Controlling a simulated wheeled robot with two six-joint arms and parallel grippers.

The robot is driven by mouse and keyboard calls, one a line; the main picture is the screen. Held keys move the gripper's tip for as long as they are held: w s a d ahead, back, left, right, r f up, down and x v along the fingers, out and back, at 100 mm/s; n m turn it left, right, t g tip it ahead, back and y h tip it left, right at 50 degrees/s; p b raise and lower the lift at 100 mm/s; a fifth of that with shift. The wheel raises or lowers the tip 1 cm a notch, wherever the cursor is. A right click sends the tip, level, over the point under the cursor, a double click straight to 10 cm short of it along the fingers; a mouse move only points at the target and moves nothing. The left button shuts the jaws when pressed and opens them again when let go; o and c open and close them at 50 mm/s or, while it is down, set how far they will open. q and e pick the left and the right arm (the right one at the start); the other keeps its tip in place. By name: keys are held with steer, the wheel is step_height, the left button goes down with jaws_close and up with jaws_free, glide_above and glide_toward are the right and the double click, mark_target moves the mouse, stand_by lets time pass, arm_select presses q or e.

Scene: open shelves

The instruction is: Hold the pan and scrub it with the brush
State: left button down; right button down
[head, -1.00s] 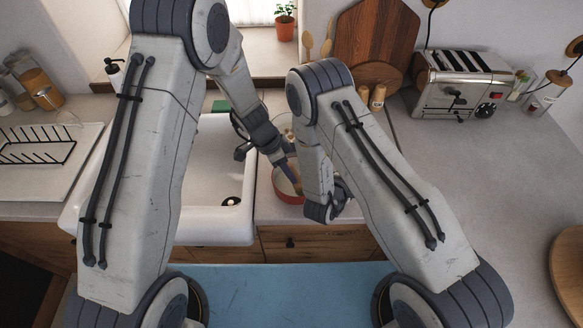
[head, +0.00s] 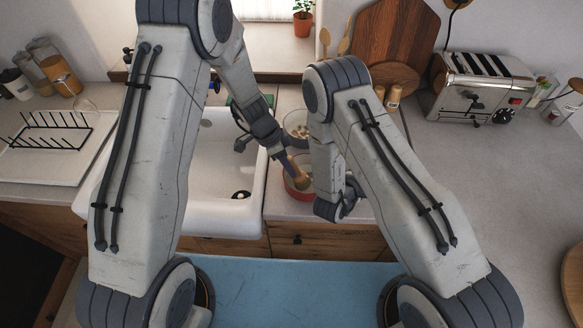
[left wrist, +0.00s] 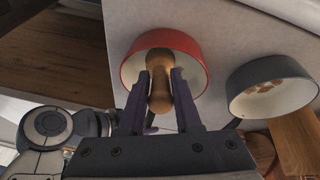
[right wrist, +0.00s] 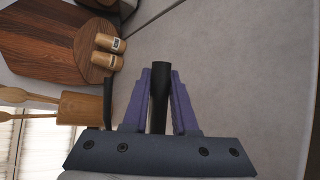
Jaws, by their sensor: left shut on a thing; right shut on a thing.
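The red pan (head: 297,194) with a pale inside sits on the counter right of the sink; in the left wrist view its red wall (left wrist: 140,47) shows. My left gripper (head: 292,160) is shut on the wooden brush (left wrist: 158,88) and holds it with its end at the pan's inside. Whether the bristles touch the pan is hidden. My right gripper (right wrist: 160,72) is shut on a black handle (right wrist: 158,98), which appears to be the pan's handle. In the head view my right arm hides where the handle meets the pan.
A grey pan (left wrist: 235,88) with small pieces in it stands just behind the red one. The white sink (head: 215,215) lies to the left. Wooden boards (head: 395,40), two shakers and a toaster (head: 485,85) stand behind and to the right. The right-hand counter is largely clear.

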arm_select(q)
steer(key=shift+w+a+f, duration=0.1)
steer(key=shift+w+a, duration=0.15)
steer(key=shift+w, duration=0.25)
steer(key=shift+w+d, duration=0.3)
steer(key=shift+w, duration=0.2)
steer(key=shift+w+d, duration=0.3)
steer(key=shift+w, duration=0.2)
steer(key=shift+d, duration=0.1)
steer(key=shift+d, duration=1.1)
steer(key=shift+s+d, duration=0.3)
steer(key=shift+s, duration=0.25)
steer(key=shift+s+d, duration=0.25)
steer(key=shift+s, duration=0.25)
step_height(320, 180, up, 7)
steer(key=shift+w+d+f, duration=0.1)
steer(key=shift+d+f, duration=0.05)
steer(key=shift+f, duration=0.75)
steer(key=shift+w+d+f, duration=0.1)
steer(key=shift+d+f, duration=0.05)
steer(key=shift+f, duration=0.8)
steer(key=shift+d+f, duration=0.15)
steer(key=shift+f, duration=0.75)
